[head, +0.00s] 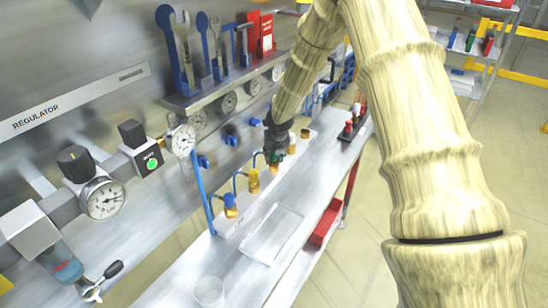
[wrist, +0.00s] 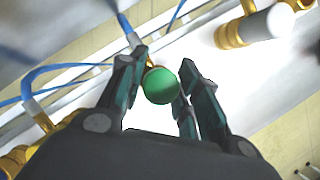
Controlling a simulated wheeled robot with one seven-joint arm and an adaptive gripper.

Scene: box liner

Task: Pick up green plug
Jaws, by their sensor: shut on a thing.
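The green plug (wrist: 160,86) shows its round green end in the wrist view, between the two fingers of my gripper (wrist: 158,84). The fingers are shut on it. Behind it, a brass part and a blue tube meet close to the plug; I cannot tell whether the plug is still seated there. In the head view my gripper (head: 272,155) is low over the row of brass fittings on the bench, at the end of my arm. The plug is too small and covered to make out clearly there.
Brass fittings with blue tubes (head: 230,205) stand nearby along the steel bench (head: 190,275). A clear tray (head: 271,233) and a clear cup (head: 209,291) are on the bench. A gauge panel and tool shelf (head: 225,88) rise behind. A red bin (head: 326,222) is below.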

